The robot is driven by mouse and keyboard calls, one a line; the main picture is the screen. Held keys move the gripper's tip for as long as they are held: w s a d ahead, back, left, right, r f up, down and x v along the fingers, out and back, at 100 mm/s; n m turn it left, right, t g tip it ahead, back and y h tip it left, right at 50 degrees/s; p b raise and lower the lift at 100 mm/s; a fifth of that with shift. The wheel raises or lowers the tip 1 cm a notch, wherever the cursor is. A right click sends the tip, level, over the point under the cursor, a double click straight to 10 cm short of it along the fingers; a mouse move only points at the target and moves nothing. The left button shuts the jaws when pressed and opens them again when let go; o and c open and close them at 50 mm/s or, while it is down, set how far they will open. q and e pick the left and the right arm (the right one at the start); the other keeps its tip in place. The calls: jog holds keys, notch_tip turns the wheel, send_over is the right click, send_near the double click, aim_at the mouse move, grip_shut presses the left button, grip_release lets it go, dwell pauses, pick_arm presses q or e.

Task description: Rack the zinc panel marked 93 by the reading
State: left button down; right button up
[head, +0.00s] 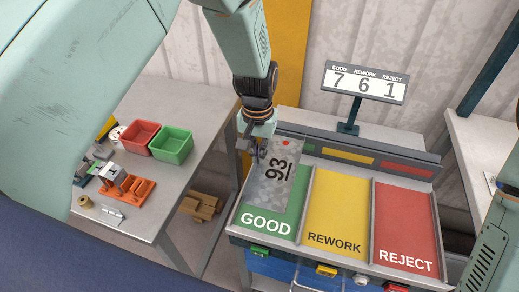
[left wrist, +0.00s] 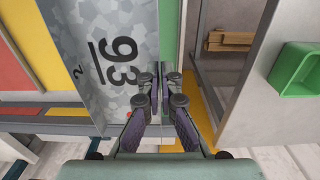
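The zinc panel (head: 270,190) is a mottled grey sheet marked 93 with a line beside the number and a red dot near its far end. It is over the green GOOD bay (head: 252,219), its far end overlapping the rack's back rail. I cannot tell whether it touches the bay floor. My left gripper (head: 257,150) is at the panel's left edge. In the left wrist view, the left gripper's fingers (left wrist: 159,82) are close together on either side of the edge of the panel (left wrist: 105,25). My right gripper is out of view.
The yellow REWORK bay (head: 336,213) and red REJECT bay (head: 404,225) are empty. A sign (head: 364,83) reads GOOD 7, REWORK 6, REJECT 1. A side table (head: 185,190) holds a red bin (head: 140,137), a green bin (head: 172,145) and an orange fixture (head: 128,187).

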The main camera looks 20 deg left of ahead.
aim_at(259, 168)
pick_arm(q)
jog(key=f+b, duration=0.1)
jog(key=f, duration=0.1)
jog(key=f+b, duration=0.3)
jog(key=f, duration=0.1)
jog(key=shift+w+f+b, duration=0.25)
jog(key=shift+w+b, duration=0.05)
jog(key=shift+w, duration=0.05)
jog(key=shift+s+d+f+b, duration=0.1)
jog(key=shift+s+f+b, duration=0.15)
jog(key=shift+f, duration=0.2)
jog(key=shift+s+d+f+b, duration=0.1)
jog(key=shift+f+b, duration=0.1)
jog(key=shift+f, duration=0.2)
jog(key=shift+w+f, duration=0.25)
jog(key=shift+w+a, duration=0.1)
jog(key=shift+w, duration=0.05)
jog(key=shift+s+r, duration=0.15)
jog(key=shift+s, duration=0.15)
jog(key=shift+w+f, duration=0.25)
jog(key=shift+f, duration=0.2)
jog(key=shift+s+f, duration=0.1)
jog(key=shift+s+b, duration=0.15)
jog(key=shift+b, duration=0.2)
jog(key=shift+f, duration=0.1)
